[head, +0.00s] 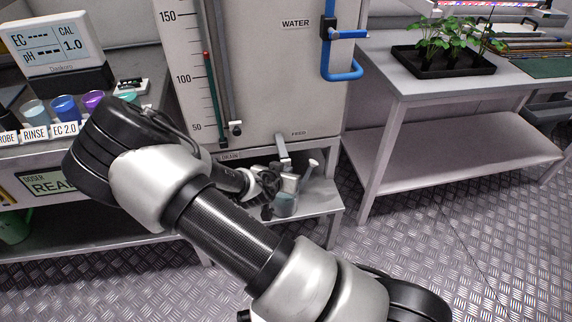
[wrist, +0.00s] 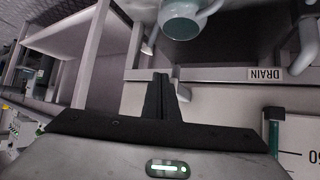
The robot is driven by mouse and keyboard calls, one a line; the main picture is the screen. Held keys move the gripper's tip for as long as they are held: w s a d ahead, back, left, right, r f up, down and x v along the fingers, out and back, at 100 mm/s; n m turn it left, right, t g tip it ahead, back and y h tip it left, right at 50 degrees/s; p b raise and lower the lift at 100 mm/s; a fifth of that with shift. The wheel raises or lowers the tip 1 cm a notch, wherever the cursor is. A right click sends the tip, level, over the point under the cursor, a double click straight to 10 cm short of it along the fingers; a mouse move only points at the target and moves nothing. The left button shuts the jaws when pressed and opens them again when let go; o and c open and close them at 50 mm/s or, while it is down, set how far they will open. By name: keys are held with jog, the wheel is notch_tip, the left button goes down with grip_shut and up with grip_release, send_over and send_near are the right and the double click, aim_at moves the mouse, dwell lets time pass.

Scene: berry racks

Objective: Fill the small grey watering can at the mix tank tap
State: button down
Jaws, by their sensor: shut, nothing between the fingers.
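The small grey watering can (head: 285,206) stands on a low shelf below the mix tank (head: 270,70), its spout pointing up and right. My gripper partly hides it in the head view. In the wrist view the can (wrist: 182,22) is at the top, cut off by the frame edge. My gripper (wrist: 161,78) is shut and empty, its fingertips pointing towards the can with a visible gap in the picture. In the head view my gripper (head: 270,183) is small and dark beside the can. The feed tap (head: 283,150) hangs from the tank just above the can.
The grey shelf (head: 320,200) under the tank is narrow. A bench with cups (head: 65,108) and a meter (head: 50,45) is at left. A table (head: 430,85) with a plant tray (head: 443,68) stands at right. The metal floor between is clear.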

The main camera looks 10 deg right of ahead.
jog(key=shift+w, duration=0.6)
dwell(1.6)
jog(key=shift+s, duration=0.1)
dwell(2.4)
jog(key=shift+s, duration=0.9)
jog(key=shift+s, duration=2.55)
jog(key=shift+a, duration=0.1)
